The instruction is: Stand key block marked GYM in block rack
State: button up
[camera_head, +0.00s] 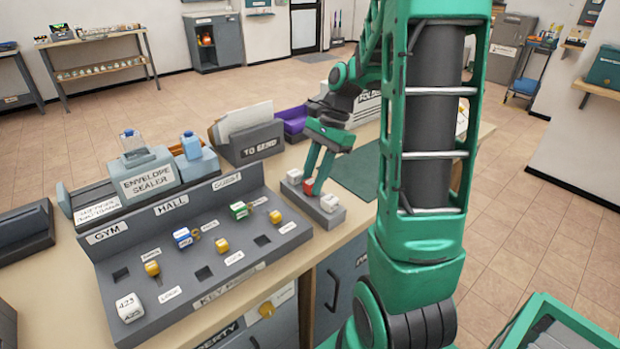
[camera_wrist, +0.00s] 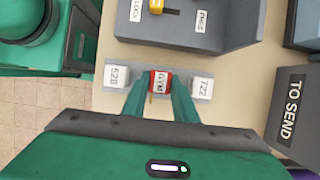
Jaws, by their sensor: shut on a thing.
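The red key block marked GYM (camera_wrist: 161,82) is between my two fingertips, its white label facing up in the wrist view. In the head view the block (camera_head: 308,187) shows as a small red patch at the fingertips. My gripper (camera_head: 313,184) points down and is shut on it. The block is at the middle of a small grey rack (camera_wrist: 181,91), between white blocks marked 528 (camera_wrist: 117,75) and 722 (camera_wrist: 201,80). The rack also shows in the head view (camera_head: 316,211). I cannot tell whether the block is seated or slightly raised.
A large grey sloped key panel (camera_head: 250,268) labelled GYM and HALL stands left of the small rack, holding several blocks and yellow pieces, with some empty square holes. Behind are the TO SEND box (camera_head: 250,142), a purple tray (camera_head: 292,119) and a green mat (camera_head: 358,170).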

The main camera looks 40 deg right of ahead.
jog(key=shift+f, duration=0.1)
jog(key=shift+f, duration=0.2)
jog(key=o, duration=1.1)
jog(key=shift+r, duration=3.5)
